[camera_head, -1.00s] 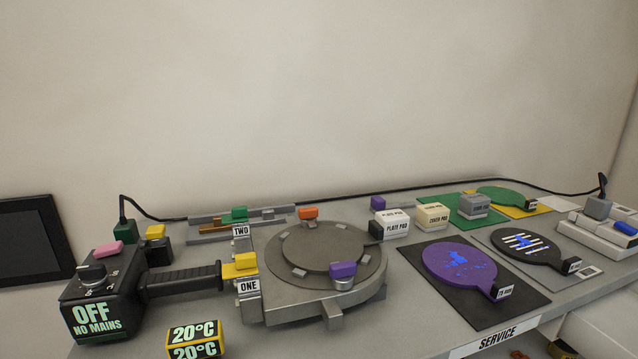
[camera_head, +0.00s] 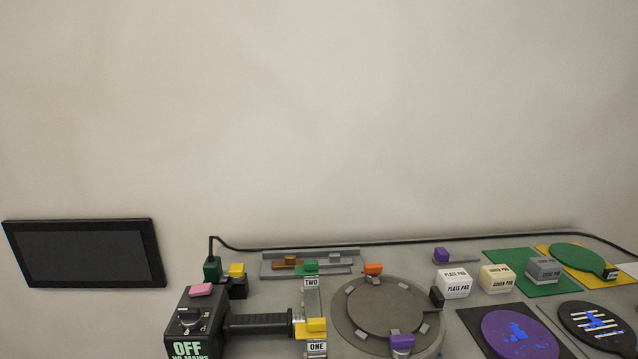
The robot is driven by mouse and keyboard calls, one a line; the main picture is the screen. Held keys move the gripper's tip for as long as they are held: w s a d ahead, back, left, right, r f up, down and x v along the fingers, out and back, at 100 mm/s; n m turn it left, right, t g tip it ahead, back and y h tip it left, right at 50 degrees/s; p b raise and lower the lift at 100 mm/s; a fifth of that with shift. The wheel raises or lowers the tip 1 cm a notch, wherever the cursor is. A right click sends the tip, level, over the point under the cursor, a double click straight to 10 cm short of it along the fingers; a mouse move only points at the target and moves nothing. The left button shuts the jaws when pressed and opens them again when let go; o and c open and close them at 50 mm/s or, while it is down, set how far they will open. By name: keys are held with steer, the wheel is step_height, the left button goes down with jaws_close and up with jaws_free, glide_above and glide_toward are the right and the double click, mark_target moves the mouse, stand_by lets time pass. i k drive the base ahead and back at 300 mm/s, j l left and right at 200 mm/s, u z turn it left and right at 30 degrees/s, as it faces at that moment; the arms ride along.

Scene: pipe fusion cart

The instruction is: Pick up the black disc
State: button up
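The black disc (camera_head: 577,318) lies flat at the right edge of the head view.
A round grey plate fixture (camera_head: 354,318) stands left of the discs. Small pad blocks, including a white plate pad (camera_head: 453,288), stand between. A black control box (camera_head: 187,323) is at left. A cable runs along the back. A dark screen (camera_head: 85,254) hangs on the wall.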

mark_target(593, 325)
steer(key=k+l+z, duration=0.15)
steer(key=l+z, duration=0.3)
steer(key=l, duration=0.15)
steer(key=l+z, duration=0.4)
steer(key=l, duration=0.25)
steer(key=k, duration=0.05)
